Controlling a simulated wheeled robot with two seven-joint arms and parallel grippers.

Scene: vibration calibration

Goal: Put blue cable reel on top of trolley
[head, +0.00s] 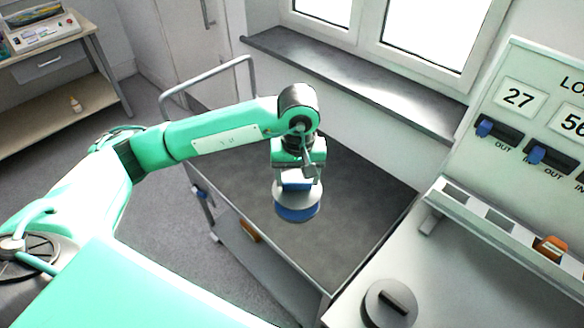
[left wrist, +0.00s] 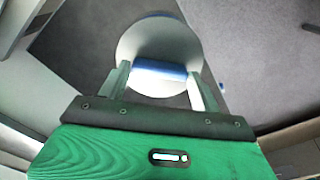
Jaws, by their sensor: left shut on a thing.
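The blue cable reel (head: 297,211) has a white upper disc and a blue lower part. My left gripper (head: 297,182) points down and is shut on the reel's blue hub. The reel shows over the dark grey top of the trolley (head: 345,200) in the head view; I cannot tell whether it touches that top. In the left wrist view the white disc of the reel (left wrist: 158,42) and its blue hub sit between the fingers of the left gripper (left wrist: 160,78). My right gripper is not in view.
The trolley top is otherwise bare. At right stand a counter with a round grey knobbed object (head: 389,304), a slotted rack with an orange item (head: 550,249), and a panel with blue switches (head: 485,128). A window sill (head: 350,75) lies behind. An orange item (head: 250,231) is on the lower shelf.

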